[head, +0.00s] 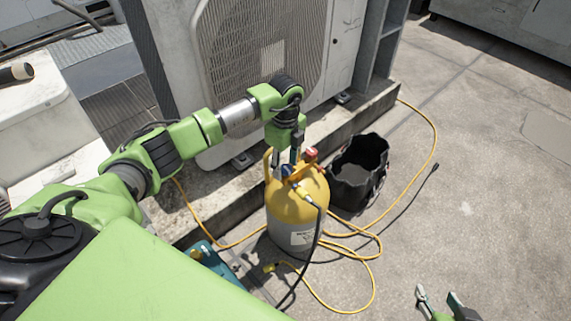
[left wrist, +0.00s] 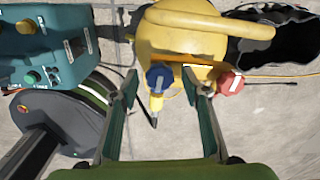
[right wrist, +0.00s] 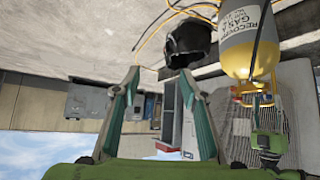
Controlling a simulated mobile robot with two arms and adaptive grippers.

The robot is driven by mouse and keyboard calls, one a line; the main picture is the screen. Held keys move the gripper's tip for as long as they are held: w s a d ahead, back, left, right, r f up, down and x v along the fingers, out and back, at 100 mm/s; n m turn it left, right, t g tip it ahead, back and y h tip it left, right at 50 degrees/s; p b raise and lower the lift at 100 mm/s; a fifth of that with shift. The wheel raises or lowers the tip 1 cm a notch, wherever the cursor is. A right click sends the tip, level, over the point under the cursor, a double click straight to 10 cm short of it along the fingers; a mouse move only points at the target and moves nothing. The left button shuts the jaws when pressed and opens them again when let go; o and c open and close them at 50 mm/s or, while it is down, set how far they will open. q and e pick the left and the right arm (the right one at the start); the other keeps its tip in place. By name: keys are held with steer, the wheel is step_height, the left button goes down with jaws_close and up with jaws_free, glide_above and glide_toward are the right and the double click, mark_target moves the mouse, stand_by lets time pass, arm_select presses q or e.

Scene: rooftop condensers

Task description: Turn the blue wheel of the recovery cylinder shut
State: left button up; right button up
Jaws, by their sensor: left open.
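The recovery cylinder (head: 297,215) stands upright on the roof floor, yellow above and grey below. Its blue wheel (head: 287,170) and red wheel (head: 311,153) sit on top. In the left wrist view the blue wheel (left wrist: 159,76) appears between the spread fingertips of my left gripper (left wrist: 160,84), with a gap on each side; I cannot tell the depth. The red wheel (left wrist: 230,84) is just outside the right finger. My left gripper (head: 297,150) points down over the cylinder, open and empty. My right gripper (head: 439,297) is open and empty, far from the cylinder.
A black bucket (head: 359,172) stands close right of the cylinder. Yellow hoses (head: 372,270) loop on the floor around it. A teal machine (left wrist: 55,45) is to its left. The condenser unit (head: 265,60) stands behind on a concrete ledge. The floor at right is clear.

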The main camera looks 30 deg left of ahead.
arm_select(q)
steer(key=c, duration=1.1)
